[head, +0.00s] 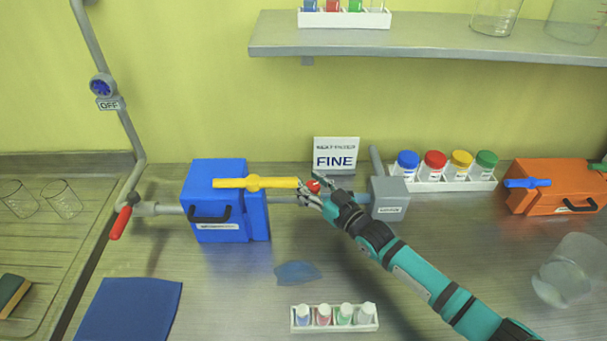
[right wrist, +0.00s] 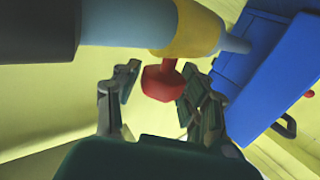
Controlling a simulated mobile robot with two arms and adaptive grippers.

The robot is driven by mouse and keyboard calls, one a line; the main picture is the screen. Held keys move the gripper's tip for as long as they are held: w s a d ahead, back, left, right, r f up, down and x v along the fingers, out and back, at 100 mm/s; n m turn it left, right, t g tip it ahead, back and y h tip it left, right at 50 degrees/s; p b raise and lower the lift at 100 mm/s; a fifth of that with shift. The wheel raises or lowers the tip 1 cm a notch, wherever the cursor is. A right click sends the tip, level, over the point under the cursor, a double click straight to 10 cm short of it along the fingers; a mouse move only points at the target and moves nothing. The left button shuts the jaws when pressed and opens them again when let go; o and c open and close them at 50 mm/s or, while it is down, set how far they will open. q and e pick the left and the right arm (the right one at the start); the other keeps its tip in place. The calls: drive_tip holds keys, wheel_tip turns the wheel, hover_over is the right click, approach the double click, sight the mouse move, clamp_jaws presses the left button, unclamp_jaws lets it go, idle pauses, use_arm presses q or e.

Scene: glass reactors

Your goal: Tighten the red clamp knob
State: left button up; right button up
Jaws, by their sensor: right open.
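The red clamp knob (right wrist: 165,82) hangs on a short red stem from a yellow clamp collar (right wrist: 190,30) around a light blue-grey pipe (right wrist: 115,22) in the right wrist view. In the head view the knob (head: 313,186) shows as a small red spot at the fingers. My right gripper (right wrist: 160,95) is open, with one finger on each side of the knob; I cannot tell whether either touches it. In the head view the right gripper (head: 312,193) hides most of the clamp. My left gripper is not in view.
A blue box (head: 258,215) with a yellow lever (head: 255,183) stands left of the clamp, a grey block (head: 390,199) right. A vial rack (head: 334,327) and a blue puddle-like patch (head: 297,272) lie in front. An orange box (head: 545,200) stands far right.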

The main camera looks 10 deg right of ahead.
drive_tip(key=x, duration=0.2)
drive_tip(key=shift+w+a, duration=0.15)
drive_tip(key=shift+w, duration=0.2)
drive_tip(key=shift+c, duration=0.4)
